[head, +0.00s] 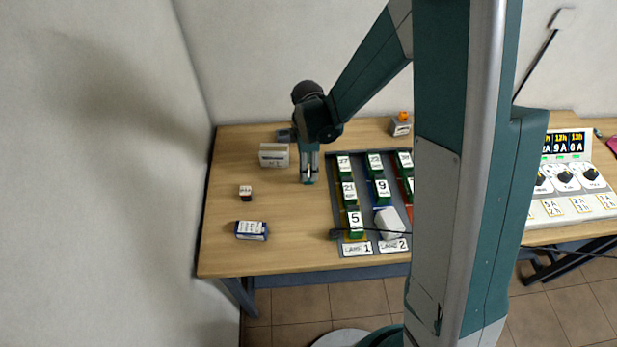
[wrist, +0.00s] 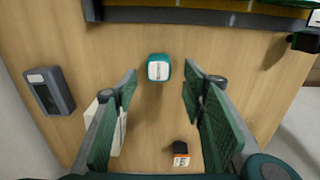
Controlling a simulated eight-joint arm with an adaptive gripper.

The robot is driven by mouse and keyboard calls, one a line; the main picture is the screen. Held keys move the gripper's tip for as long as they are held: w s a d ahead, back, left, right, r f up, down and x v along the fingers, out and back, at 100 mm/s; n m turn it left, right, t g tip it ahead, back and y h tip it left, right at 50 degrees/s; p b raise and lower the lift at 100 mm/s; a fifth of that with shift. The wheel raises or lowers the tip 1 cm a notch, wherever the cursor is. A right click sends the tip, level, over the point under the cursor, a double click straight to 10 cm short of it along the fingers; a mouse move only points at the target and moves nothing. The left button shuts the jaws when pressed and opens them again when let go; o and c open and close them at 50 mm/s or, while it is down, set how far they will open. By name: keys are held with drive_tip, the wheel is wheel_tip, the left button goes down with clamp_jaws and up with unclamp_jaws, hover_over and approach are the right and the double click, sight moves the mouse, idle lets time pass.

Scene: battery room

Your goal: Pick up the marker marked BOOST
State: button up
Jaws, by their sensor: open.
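My gripper (head: 309,180) points down over the table left of the slotted tray. In the wrist view my gripper (wrist: 160,75) is open, its two green fingers spread apart. A small teal block with a white labelled top (wrist: 158,68) stands between the fingertip lines, touching neither finger. Its label is too small to read. A small dark block with a white and orange label (wrist: 181,154) lies nearer the palm side of the wrist view. That dark block (head: 245,193) is left of my gripper in the head view. I cannot read BOOST on either block.
A white box (head: 274,155) stands left of my gripper, close to one finger in the wrist view. The tray (head: 335,196) holds several numbered green blocks. A box with an orange top (head: 401,124) stands behind.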

drive_tip(key=shift+w+f, duration=0.1)
drive_tip(key=shift+f, duration=2.35)
drive_tip(key=c, duration=0.9)
